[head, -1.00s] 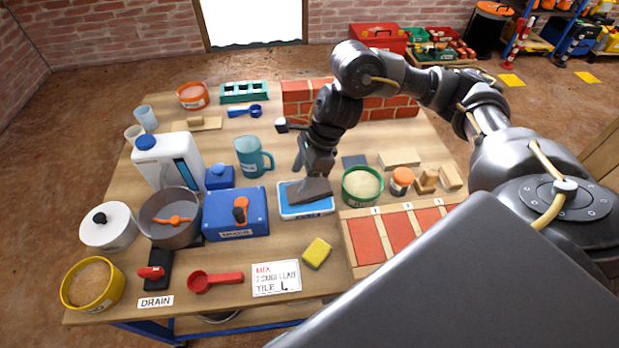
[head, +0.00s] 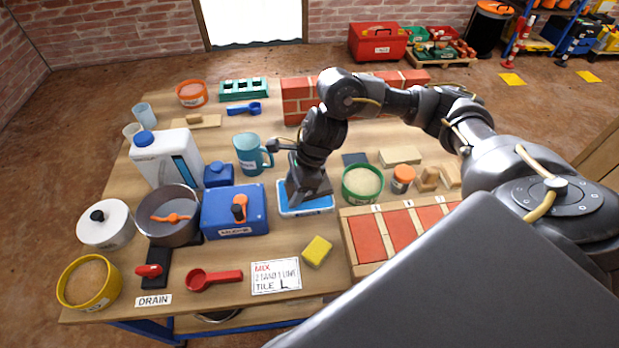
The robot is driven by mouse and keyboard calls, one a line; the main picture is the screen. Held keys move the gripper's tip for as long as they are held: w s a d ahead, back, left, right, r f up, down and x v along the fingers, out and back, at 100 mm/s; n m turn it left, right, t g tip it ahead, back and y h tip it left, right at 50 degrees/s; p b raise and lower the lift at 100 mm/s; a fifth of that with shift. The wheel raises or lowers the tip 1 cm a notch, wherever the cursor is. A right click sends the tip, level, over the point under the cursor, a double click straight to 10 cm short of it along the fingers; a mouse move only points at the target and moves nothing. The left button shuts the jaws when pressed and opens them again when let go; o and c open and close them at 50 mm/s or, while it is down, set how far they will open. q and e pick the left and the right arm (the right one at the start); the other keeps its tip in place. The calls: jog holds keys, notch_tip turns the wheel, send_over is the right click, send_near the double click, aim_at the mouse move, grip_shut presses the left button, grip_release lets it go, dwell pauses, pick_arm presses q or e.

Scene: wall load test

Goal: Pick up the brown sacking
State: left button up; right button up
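My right gripper (head: 308,176) points down over a shallow blue tray with a white rim (head: 306,211) in the middle of the bench. A dark grey-brown piece (head: 314,190), which looks like the brown sacking, shows at the fingertips over the tray. The gripper hides much of it. I cannot tell whether the fingers are open or shut on it. My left gripper is not in view.
A teal mug (head: 249,155) stands left of my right gripper and a green tub of pale powder (head: 362,184) stands right. A blue box (head: 235,211), a yellow sponge (head: 317,250) and a tile rack (head: 352,262) are close. Red bricks (head: 296,101) stand behind.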

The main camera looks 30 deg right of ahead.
jog(key=c, duration=0.5)
jog(key=shift+r, duration=0.1)
